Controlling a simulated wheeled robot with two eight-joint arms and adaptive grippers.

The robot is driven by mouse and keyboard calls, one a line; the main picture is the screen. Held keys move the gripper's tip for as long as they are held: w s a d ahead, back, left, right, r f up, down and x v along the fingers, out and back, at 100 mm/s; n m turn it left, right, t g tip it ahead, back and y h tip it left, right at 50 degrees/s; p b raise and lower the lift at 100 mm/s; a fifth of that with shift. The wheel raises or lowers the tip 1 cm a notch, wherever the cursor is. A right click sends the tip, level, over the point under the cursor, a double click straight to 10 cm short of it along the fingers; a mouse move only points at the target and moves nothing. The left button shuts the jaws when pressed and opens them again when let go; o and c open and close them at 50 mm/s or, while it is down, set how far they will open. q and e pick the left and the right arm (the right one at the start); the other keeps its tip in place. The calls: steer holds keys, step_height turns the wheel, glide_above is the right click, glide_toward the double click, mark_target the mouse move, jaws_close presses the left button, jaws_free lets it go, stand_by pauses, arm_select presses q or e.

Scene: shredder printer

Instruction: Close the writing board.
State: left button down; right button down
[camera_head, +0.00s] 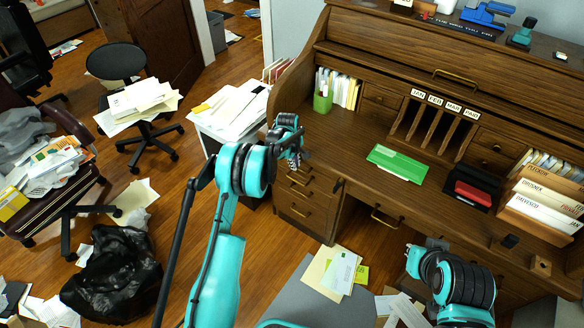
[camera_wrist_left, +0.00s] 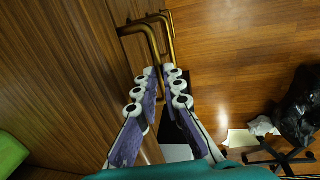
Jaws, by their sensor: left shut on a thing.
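The brown roll-top desk (camera_head: 345,165) stands at the right with its roll top up. My left gripper (camera_head: 292,160) is at the desk's left front corner, just above the drawer pedestal. In the left wrist view, its fingers (camera_wrist_left: 161,85) point down along the desk front and lie close together, shut on what looks like a brass handle (camera_wrist_left: 153,45); the fingertips partly hide the contact. A second brass handle shows just behind it. I cannot clearly make out a separate writing board edge. Of my right arm only links show at the lower right, no fingers.
A green pen holder (camera_head: 322,101), a green folder (camera_head: 398,163) and a red-black stamp pad (camera_head: 473,194) are on the desktop. A paper-piled white cabinet (camera_head: 232,108) stands left of the desk. A black bag (camera_head: 112,275) and loose papers (camera_head: 335,273) lie on the floor.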

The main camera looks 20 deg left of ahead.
arm_select(q)
steer(key=c, duration=1.8)
jaws_free()
steer(key=shift+s+a, duration=0.1)
steer(key=r, duration=0.4)
steer(key=s+r, duration=0.1)
steer(key=r, duration=0.3)
steer(key=s+r, duration=0.1)
steer(key=r, duration=0.2)
steer(key=shift+a+r, duration=0.3)
steer(key=shift+r, duration=0.1)
steer(key=s+d+r+m+t, duration=0.25)
steer(key=s+r+m, duration=0.45)
steer(key=s+r, duration=1.05)
steer(key=s+f+m+t, duration=0.1)
steer(key=s+m, duration=0.1)
steer(key=s, duration=0.5)
steer(key=s+f+m+t, duration=0.1)
steer(key=s+m, duration=0.1)
steer(key=s, duration=0.4)
steer(key=s+f+m+t, duration=0.1)
steer(key=s+m, duration=0.1)
steer(key=s, duration=0.5)
steer(key=shift+s+d+f+m+y, duration=0.15)
steer(key=shift+s+d+m+y, duration=0.15)
steer(key=shift+m+y, duration=0.1)
